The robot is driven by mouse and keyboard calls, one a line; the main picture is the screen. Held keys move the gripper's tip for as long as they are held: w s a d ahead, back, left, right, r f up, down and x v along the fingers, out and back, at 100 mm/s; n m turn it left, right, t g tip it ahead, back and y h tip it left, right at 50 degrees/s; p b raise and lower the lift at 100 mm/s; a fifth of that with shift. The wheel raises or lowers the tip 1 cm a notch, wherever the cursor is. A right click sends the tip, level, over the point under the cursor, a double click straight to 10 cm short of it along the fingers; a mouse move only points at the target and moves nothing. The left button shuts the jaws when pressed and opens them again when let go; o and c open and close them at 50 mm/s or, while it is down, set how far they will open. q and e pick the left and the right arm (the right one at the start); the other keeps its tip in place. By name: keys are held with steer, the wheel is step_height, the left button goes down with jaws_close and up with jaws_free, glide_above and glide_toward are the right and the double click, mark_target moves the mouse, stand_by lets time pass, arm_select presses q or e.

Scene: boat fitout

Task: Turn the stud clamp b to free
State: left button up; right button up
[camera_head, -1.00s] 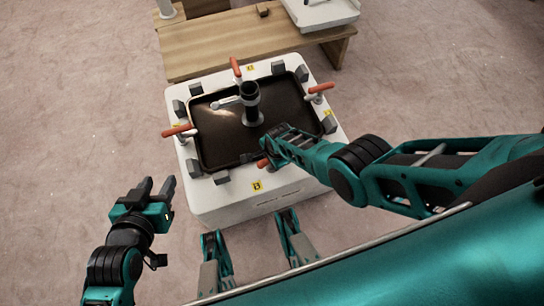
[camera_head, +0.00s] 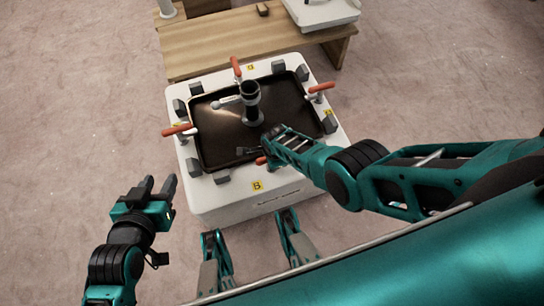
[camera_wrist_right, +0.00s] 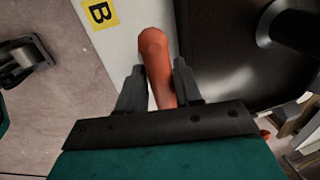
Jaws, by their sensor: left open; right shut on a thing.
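Stud clamp b has an orange handle (camera_head: 261,160) at the front edge of the white block (camera_head: 215,203), just behind a yellow label marked B (camera_head: 257,185). My right gripper (camera_head: 267,143) is over it and hides most of the clamp in the head view. In the right wrist view, the orange handle (camera_wrist_right: 154,55) lies between the two fingers of my right gripper (camera_wrist_right: 156,88), which is shut on it. The clamp's pivot and foot are hidden. My left gripper (camera_head: 158,188) is open and empty, left of the block over bare floor.
More orange-handled clamps stand on the left (camera_head: 180,130), back (camera_head: 236,68) and right (camera_head: 320,88) sides of the block. Grey blocks surround the dark tray (camera_head: 215,150), where a black upright fitting (camera_head: 251,105) stands. A wooden bench (camera_head: 210,50) is behind.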

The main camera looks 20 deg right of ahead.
steer(key=o, duration=0.8)
steer(key=shift+s+d+f, duration=0.2)
steer(key=shift+s+d, duration=0.05)
steer(key=shift+s, duration=0.15)
steer(key=shift+o, duration=0.9)
steer(key=shift+w, duration=0.1)
steer(key=shift+w+a+r, duration=0.1)
arm_select(q)
steer(key=shift+r, duration=0.15)
arm_select(e)
steer(key=shift+r, duration=0.1)
steer(key=shift+a+r+p, duration=0.1)
steer(key=shift+r+p, duration=0.5)
steer(key=shift+p, duration=0.1)
arm_select(q)
steer(key=s+a+r+p, duration=0.1)
steer(key=a+r+p, duration=0.2)
steer(key=r+p, duration=0.6)
steer(key=p, duration=0.3)
steer(key=shift+s+r+y, duration=0.2)
steer(key=shift+y, duration=0.2)
arm_select(e)
step_height(320, 180, up, 11)
steer(key=s, duration=0.2)
steer(key=shift+s, duration=0.25)
arm_select(q)
steer(key=shift+s, duration=0.1)
arm_select(e)
steer(key=shift+r, duration=0.1)
